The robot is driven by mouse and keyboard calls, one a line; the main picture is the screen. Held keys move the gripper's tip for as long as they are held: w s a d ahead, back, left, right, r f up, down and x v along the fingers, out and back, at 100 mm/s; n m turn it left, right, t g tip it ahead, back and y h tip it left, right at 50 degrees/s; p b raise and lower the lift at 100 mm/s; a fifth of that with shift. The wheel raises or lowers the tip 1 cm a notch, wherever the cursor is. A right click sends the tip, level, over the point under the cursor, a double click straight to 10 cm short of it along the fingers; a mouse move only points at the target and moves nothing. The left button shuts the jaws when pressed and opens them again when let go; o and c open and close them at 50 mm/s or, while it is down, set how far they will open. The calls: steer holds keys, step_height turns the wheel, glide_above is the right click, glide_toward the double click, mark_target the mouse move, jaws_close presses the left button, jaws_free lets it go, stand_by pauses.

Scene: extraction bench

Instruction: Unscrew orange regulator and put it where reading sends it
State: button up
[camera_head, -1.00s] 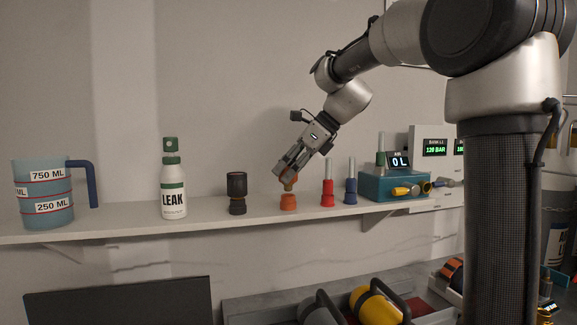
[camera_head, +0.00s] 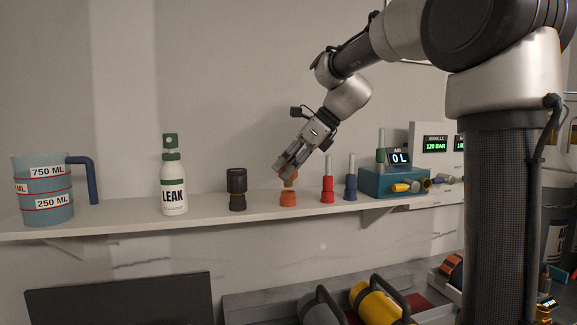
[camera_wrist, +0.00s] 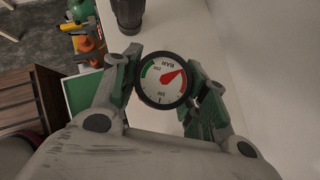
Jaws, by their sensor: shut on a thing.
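My gripper (camera_head: 287,172) is above the shelf, tilted down to the left, and shut on the orange regulator (camera_head: 290,176). Only a small orange and brassy part of the regulator shows in the head view. Directly below stands an orange base (camera_head: 289,199); whether the two touch is hard to tell. In the wrist view, a round gauge (camera_wrist: 163,80) sits between the fingers. Its white face has a green arc at left, a red zone at right and the word BAR. The needle appears to lie toward the red side; the exact value is too small to read.
On the shelf (camera_head: 110,222) stand a jug (camera_head: 42,190), a LEAK bottle (camera_head: 173,190), a black fitting (camera_head: 237,190), and red (camera_head: 327,190) and blue (camera_head: 351,188) fittings close to my gripper. A teal box (camera_head: 395,184) and 120 BAR display (camera_head: 435,145) are right. Cylinders (camera_head: 375,303) lie below.

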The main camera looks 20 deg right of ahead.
steer(key=shift+f, duration=1.25)
steer(key=o, duration=1.4)
steer(key=v, duration=1.2)
